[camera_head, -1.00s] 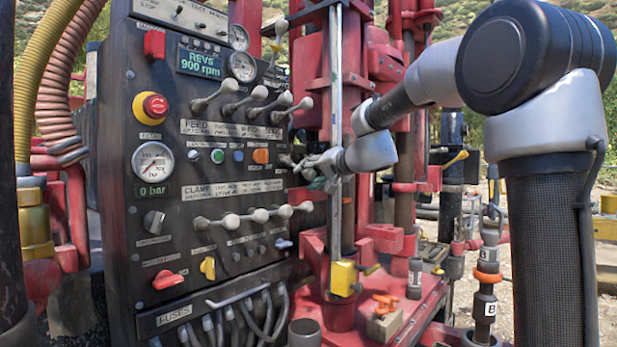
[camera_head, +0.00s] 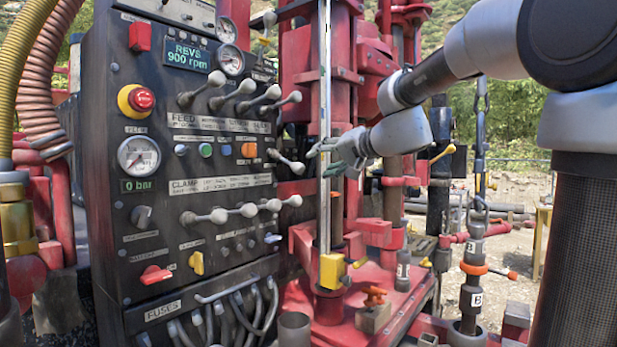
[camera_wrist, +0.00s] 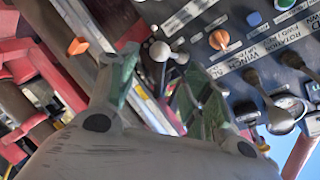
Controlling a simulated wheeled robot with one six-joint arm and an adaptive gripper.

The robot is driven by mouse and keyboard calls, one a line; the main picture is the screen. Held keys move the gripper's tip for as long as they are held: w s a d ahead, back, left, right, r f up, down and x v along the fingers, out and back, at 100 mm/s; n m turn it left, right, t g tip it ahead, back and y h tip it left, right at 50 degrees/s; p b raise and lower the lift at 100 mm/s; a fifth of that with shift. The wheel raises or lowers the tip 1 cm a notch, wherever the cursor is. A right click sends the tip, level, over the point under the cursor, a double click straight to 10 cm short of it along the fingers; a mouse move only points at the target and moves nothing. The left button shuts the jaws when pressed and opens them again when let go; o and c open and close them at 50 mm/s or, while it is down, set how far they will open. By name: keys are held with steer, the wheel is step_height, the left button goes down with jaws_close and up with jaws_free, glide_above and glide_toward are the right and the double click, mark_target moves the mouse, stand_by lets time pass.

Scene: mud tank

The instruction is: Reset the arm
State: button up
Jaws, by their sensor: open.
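My gripper (camera_head: 322,160) is in front of the red drill mast, to the right of the control panel's lever rows, in the head view. Its fingers point left toward the panel. In the wrist view my gripper (camera_wrist: 160,90) shows two greenish fingers spread apart with nothing held between them. A grey-knobbed lever (camera_wrist: 160,52) shows beyond the gap between the fingers. In the head view a lever (camera_head: 287,162) sticks out from the panel's right side, just left of the fingertips and apart from them.
The black control panel (camera_head: 150,85) with knobs and levers fills the left. The pale vertical rail (camera_head: 323,90) of the mast is close to my gripper. Hanging chain tools (camera_head: 473,290) stand at the right. Open ground (camera_head: 520,250) lies beyond.

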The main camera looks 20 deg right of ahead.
steer(key=s+d+f+n+g+h, duration=0.15)
steer(key=s+f+g, duration=0.35)
steer(key=s+f, duration=0.65)
steer(key=s+d+f+n+g+h, duration=0.1)
steer(key=s+d+f, duration=0.1)
steer(key=s+f, duration=0.2)
steer(key=s+d+f+n+g+h, duration=0.1)
steer(key=s+d+f+g+h, duration=0.1)
steer(key=s, duration=0.8)
steer(key=s+d+f+n+g+h, duration=0.1)
steer(key=s+d+f+n+h, duration=0.1)
steer(key=s+d+f, duration=0.2)
steer(key=s+f, duration=0.2)
steer(key=s, duration=0.1)
steer(key=shift+s+f+g, duration=0.2)
steer(key=shift+g, duration=0.1)
